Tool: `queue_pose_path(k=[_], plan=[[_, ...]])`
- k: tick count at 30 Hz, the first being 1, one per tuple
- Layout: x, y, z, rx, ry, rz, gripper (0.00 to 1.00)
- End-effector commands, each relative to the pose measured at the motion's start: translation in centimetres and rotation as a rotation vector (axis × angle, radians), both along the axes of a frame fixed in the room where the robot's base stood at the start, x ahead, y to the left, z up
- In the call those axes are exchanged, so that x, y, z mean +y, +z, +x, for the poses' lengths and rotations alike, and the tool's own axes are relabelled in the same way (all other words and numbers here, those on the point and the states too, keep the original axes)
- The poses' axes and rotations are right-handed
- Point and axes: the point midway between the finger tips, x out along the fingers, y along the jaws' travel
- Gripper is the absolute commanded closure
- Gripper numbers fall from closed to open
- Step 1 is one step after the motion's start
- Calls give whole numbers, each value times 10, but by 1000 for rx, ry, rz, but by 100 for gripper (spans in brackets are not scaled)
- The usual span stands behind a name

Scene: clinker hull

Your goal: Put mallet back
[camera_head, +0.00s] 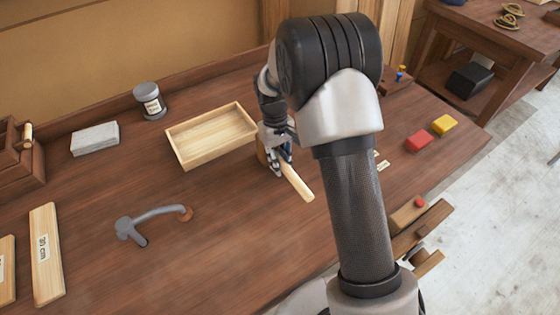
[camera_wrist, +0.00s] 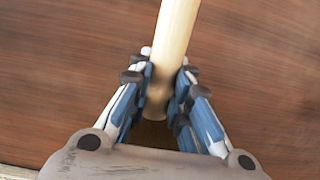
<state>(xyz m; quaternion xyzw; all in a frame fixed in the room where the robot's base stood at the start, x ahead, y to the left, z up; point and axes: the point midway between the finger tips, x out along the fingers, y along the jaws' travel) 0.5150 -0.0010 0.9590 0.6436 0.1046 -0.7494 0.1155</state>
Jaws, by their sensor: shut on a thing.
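The mallet shows as a pale wooden handle (camera_head: 297,181) in the head view, slanting down to the right from my gripper (camera_head: 279,158). A bit of its browner head shows at the left of the fingers, mostly hidden behind them. In the wrist view, my gripper (camera_wrist: 164,90) is shut with its blue and grey fingers on both sides of the mallet handle (camera_wrist: 176,32). The handle runs away to the top of that picture. The mallet is over the brown bench (camera_head: 235,235), just right of the wooden tray. I cannot tell whether it touches the bench.
An empty shallow wooden tray (camera_head: 185,160) lies left of my gripper. The front middle of the bench is clear.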

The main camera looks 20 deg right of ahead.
Motion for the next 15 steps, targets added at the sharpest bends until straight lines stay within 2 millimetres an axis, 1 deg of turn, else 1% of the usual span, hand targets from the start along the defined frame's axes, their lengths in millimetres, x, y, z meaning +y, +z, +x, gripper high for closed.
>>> queue_pose_path(k=[15], plan=[[0, -7, 0, -1, 0, 0, 100]])
